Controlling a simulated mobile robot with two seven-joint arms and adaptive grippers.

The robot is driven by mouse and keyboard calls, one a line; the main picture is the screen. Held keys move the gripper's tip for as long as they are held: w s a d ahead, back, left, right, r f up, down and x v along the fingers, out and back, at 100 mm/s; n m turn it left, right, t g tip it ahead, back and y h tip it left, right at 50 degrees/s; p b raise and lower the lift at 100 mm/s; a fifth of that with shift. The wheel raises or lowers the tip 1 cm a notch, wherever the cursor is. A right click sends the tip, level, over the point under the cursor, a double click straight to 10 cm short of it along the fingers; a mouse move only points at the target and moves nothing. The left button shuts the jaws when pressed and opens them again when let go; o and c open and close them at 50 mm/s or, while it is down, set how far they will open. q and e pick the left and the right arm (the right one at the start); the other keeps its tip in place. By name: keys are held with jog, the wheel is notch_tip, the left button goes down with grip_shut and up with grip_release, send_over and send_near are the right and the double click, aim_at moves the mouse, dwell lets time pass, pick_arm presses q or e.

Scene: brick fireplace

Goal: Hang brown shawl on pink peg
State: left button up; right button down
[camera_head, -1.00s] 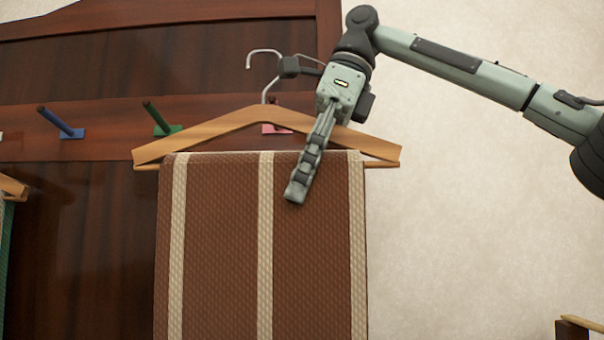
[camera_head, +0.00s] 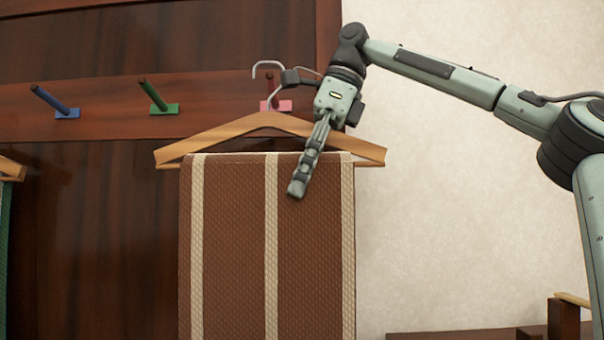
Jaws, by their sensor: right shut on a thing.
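The brown shawl (camera_head: 235,260) with cream stripes hangs folded over a wooden hanger (camera_head: 215,138). My right gripper (camera_head: 298,187) is shut on the hanger right of its centre, its fingers in front of the wood and the shawl's top. The hanger's metal hook (camera_head: 267,66) points up, its open end to the left. The pink peg (camera_head: 279,106) is on the board behind the hook, partly hidden by the hook and my gripper. The hook's bend appears just above the peg's tip; I cannot tell whether they touch. My left gripper is out of view.
A green peg (camera_head: 158,97) and a blue peg (camera_head: 56,103) are free on the dark wooden board (camera_head: 215,95). Another hanger (camera_head: 12,168) with a green cloth hangs at the left edge. Wooden furniture stands at the lower right.

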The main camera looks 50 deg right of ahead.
jog(key=w+d, duration=0.1)
jog(key=w+d+f, duration=0.1)
jog(key=shift+w+d+f, duration=0.1)
jog(key=shift+d+f, duration=0.1)
jog(key=shift+d, duration=0.1)
dwell(0.4)
jog(key=c, duration=0.7)
grip_release()
jog(key=shift+c, duration=0.2)
jog(key=v, duration=0.7)
jog(key=shift+r, duration=0.35)
jog(key=shift+a, duration=0.1)
